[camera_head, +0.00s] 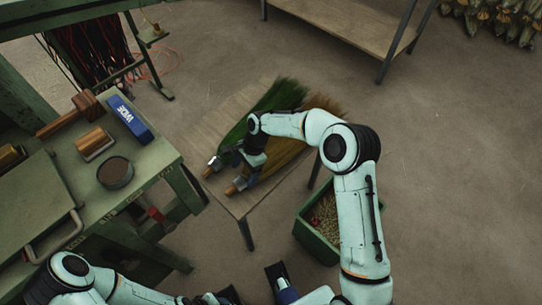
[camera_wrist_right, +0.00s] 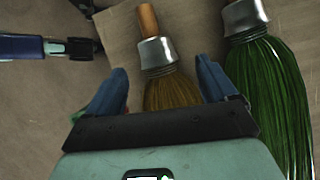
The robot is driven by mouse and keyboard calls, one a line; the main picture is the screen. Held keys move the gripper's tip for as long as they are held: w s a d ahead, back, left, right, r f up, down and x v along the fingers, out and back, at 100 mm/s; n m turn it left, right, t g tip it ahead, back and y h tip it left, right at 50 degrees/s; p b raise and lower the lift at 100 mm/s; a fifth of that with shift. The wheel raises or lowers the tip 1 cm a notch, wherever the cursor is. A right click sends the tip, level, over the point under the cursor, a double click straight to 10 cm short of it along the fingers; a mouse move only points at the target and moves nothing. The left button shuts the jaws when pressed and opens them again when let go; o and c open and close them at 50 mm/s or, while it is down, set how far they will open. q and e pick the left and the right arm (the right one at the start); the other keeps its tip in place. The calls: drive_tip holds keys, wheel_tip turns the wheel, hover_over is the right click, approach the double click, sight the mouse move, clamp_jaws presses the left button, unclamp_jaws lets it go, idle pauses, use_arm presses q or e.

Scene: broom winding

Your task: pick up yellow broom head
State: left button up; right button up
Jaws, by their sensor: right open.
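The yellow broom head (camera_head: 283,158) lies on a low wooden table, with golden-brown bristles, a metal ferrule and a wooden handle stub. My right gripper (camera_head: 246,167) is over its ferrule end, and my arm hides part of the bristles. In the right wrist view the yellow broom head (camera_wrist_right: 172,92) lies between the two blue fingers of the open right gripper (camera_wrist_right: 165,82), with visible gaps on both sides. My left arm is at the bottom left of the head view; its gripper is only partly visible at the bottom edge, and its opening is unclear.
A green broom head (camera_head: 262,108) lies close beside the yellow one; it also shows in the wrist view (camera_wrist_right: 268,90). The low table (camera_head: 236,200) has a green crate (camera_head: 311,240) beside it. A green workbench (camera_head: 75,180) with tools stands at left.

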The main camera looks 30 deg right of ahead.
sight(243, 176)
drive_tip(key=shift+d+x, duration=0.1)
drive_tip(key=shift+x, duration=1.3)
drive_tip(key=shift+d+x, duration=0.15)
drive_tip(key=shift+x, duration=1.2)
drive_tip(key=c, duration=1.1)
drive_tip(key=shift+c, duration=0.9)
drive_tip(key=shift+r, duration=0.1)
